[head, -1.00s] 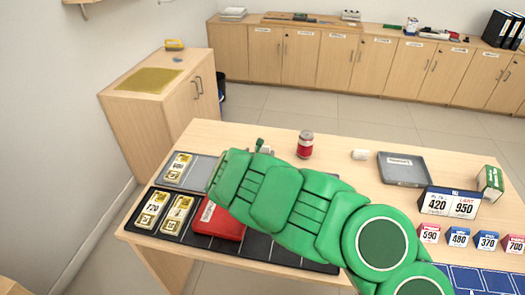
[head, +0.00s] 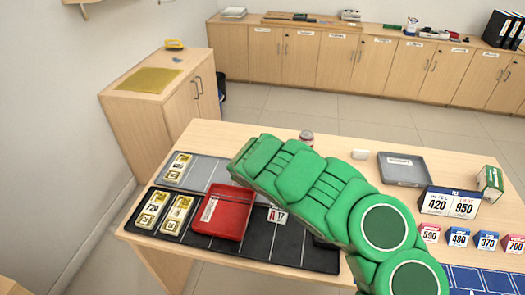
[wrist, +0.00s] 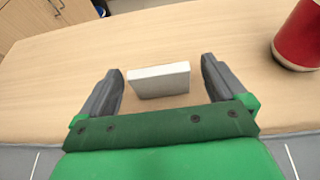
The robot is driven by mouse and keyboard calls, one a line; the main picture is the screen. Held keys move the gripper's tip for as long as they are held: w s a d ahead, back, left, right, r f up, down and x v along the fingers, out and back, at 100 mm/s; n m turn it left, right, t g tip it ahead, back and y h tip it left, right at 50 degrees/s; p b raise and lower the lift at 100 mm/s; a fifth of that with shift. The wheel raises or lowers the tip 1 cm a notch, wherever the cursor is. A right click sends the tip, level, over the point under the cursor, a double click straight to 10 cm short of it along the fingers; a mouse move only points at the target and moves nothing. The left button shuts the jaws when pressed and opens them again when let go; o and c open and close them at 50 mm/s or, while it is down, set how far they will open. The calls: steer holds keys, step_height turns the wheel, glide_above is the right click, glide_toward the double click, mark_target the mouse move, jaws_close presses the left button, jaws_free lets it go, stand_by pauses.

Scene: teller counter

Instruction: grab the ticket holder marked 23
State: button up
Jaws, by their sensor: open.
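In the wrist view my gripper (wrist: 162,66) is open, one grey finger on each side of a small white block-like piece (wrist: 160,82) standing on the wooden table. The fingers appear apart from it, with gaps at both sides. No number shows on the face I see, so I cannot tell whether it is the holder marked 23. In the head view my green arm hides the gripper and this piece. A small white card with red and dark marks (head: 277,215) stands on the dark mat; its marking is too small to read surely. I see no legible 23.
A red can (wrist: 300,35) stands right of the piece; its top shows in the head view (head: 306,135). A red tray (head: 243,197) and gold-coloured blocks (head: 153,210) lie on the dark mat. A grey tray (head: 405,177) and number cards (head: 450,203) are at right.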

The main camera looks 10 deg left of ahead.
steer(key=shift+x, duration=1)
steer(key=c, duration=1.1)
steer(key=shift+o, duration=0.2)
steer(key=shift+r, duration=0.1)
steer(key=shift+r, duration=0.35)
steer(key=r, duration=0.1)
steer(key=s+r, duration=0.1)
steer(key=r, duration=0.1)
steer(key=s+r, duration=0.1)
steer(key=r, duration=0.1)
steer(key=shift+s+d+r, duration=0.1)
steer(key=shift+d+r, duration=0.15)
steer(key=shift+d, duration=0.15)
steer(key=s+d+r, duration=0.4)
steer(key=s+r, duration=0.2)
steer(key=s, duration=0.4)
steer(key=shift+s+d+r, duration=0.15)
steer(key=shift+s+r, duration=0.15)
steer(key=shift+s, duration=0.1)
